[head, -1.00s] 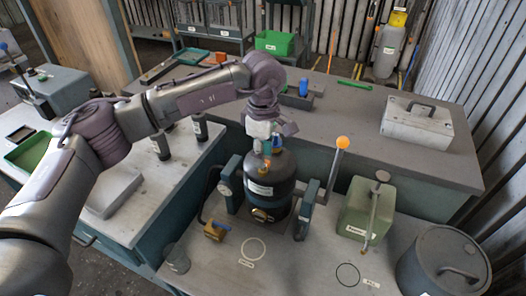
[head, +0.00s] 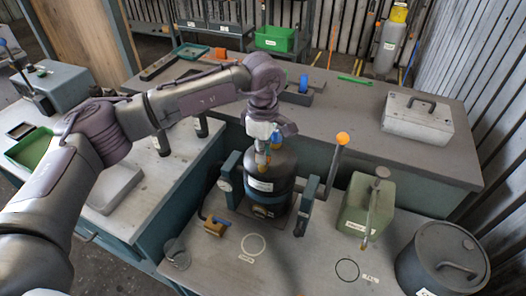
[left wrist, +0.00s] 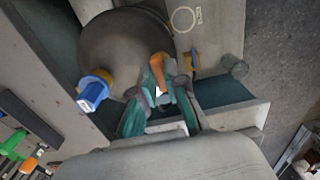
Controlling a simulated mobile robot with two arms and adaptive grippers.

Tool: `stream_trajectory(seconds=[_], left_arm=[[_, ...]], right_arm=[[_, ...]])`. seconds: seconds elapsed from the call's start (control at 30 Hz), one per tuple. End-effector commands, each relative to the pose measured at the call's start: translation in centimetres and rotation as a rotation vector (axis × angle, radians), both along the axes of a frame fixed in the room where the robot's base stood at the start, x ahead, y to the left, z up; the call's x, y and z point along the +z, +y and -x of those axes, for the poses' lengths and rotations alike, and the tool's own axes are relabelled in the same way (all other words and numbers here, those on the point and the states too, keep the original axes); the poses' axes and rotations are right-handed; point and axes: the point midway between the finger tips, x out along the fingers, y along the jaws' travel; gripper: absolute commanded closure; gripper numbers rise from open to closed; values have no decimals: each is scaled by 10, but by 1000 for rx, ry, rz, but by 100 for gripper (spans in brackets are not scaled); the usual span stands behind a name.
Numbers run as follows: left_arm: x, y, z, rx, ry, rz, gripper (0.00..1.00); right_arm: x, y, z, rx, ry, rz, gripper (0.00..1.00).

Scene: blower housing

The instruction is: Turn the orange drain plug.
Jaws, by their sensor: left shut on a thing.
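The black blower housing (head: 272,173) stands upright in its stand on the grey workbench. My left gripper (head: 264,150) reaches down to its top from above. In the left wrist view the gripper (left wrist: 159,86) is shut on the orange drain plug (left wrist: 157,64), which shows between the two teal fingers at the edge of the housing's top (left wrist: 118,48). The fingers hide part of the plug. A blue cap (left wrist: 94,92) on a brass fitting sits beside it on the housing, apart from the fingers. My right gripper is not in view.
A lever with an orange knob (head: 343,138) rises right of the housing. A green canister (head: 357,212) and a round grey lidded pot (head: 433,247) stand further right. A brass valve with a blue handle (head: 214,227) lies left of the housing. The bench front is mostly clear.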

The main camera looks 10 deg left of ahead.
Motion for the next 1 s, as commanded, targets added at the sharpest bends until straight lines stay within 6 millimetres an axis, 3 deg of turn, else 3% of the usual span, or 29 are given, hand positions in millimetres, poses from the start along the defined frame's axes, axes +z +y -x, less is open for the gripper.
stream_trajectory(seconds=[0.37, 1.0], left_arm=[[-3, 0, -1, 188, -4, 1, 100], [-2, 0, -1, 791, -4, 2, 100]], right_arm=[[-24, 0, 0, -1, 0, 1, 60], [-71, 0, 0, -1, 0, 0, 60]])
